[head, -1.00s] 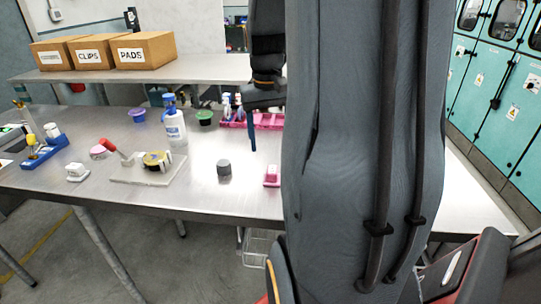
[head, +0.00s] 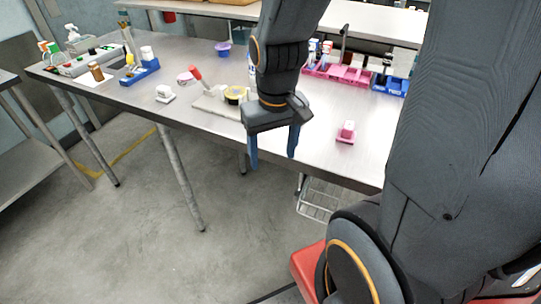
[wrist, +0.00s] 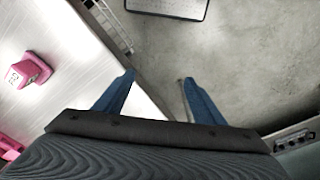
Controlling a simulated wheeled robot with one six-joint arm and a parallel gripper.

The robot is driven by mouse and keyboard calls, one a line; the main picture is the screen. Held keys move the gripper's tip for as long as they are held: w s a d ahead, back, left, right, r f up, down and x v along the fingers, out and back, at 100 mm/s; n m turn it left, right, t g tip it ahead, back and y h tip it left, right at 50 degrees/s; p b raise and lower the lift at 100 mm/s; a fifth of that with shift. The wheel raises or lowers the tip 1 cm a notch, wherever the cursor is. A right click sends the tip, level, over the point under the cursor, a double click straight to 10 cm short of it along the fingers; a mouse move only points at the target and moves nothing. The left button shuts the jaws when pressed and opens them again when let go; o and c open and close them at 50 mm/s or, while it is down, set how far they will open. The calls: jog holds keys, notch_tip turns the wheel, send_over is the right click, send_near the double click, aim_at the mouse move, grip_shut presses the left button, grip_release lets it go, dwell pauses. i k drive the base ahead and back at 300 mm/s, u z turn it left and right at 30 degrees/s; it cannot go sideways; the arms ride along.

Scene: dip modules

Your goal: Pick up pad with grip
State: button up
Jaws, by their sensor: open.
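My gripper (head: 273,160) is open and empty, its two blue fingers pointing down at the table's front edge. In the wrist view my gripper (wrist: 158,78) has one finger over the table edge and the other over the floor. A small white piece with a raised top (head: 165,93) lies on the table further left. I cannot tell which is the pad with grip.
Pink bins (head: 338,74) and blue bins (head: 390,85) stand at the back. A wire basket (head: 318,200) hangs below the front edge. The floor in front is clear.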

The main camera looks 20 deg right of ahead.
aim_at(346, 134)
jog(key=u, duration=1.15)
jog(key=k, duration=0.85)
jog(key=z, duration=1.05)
jog(key=i, duration=0.5)
